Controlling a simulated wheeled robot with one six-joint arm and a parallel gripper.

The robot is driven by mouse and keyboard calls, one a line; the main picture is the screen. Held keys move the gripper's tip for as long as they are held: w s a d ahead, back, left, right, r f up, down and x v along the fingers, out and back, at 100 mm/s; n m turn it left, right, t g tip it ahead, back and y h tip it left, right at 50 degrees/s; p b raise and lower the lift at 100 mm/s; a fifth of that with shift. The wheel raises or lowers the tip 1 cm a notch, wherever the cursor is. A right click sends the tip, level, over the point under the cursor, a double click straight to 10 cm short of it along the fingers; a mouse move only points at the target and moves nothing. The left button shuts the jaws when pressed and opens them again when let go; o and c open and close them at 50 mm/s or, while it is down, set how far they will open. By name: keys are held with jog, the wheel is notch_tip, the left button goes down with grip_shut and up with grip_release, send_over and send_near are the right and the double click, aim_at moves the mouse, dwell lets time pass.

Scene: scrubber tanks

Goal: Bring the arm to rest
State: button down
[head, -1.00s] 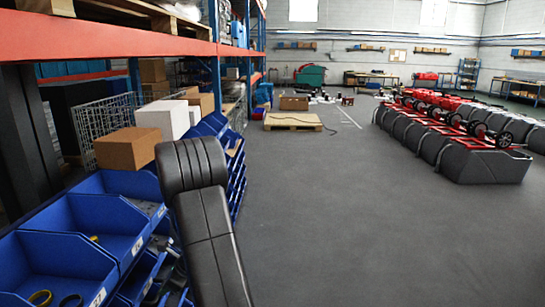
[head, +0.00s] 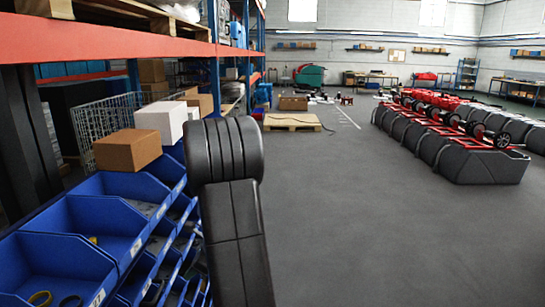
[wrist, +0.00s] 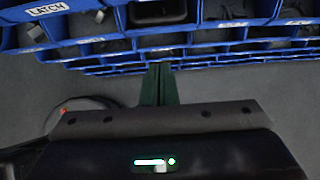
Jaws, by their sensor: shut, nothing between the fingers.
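My arm shows in the head view as a dark padded link rising from the bottom edge, in front of the blue bins. My gripper is not visible in the head view. In the wrist view my gripper (wrist: 160,84) shows as two dark green fingers pressed together, shut and empty. The fingers point toward the rows of blue bins (wrist: 222,40), with grey floor (wrist: 240,90) showing between. I cannot tell how far the fingertips are from the bins.
Blue bins (head: 110,213) fill the rack at the left, with a cardboard box (head: 127,150) above them. A wooden pallet (head: 292,122) lies ahead. Grey tanks with red frames (head: 485,160) line the right. The floor between (head: 345,220) is clear.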

jog(key=a+r+x, duration=0.2)
jog(key=x, duration=1)
jog(key=d+b, duration=0.6)
jog(key=d, duration=1.2)
jog(key=d+f+p+v, duration=0.1)
jog(key=v, duration=1)
jog(key=shift+s+d, duration=0.3)
jog(key=shift+d, duration=0.25)
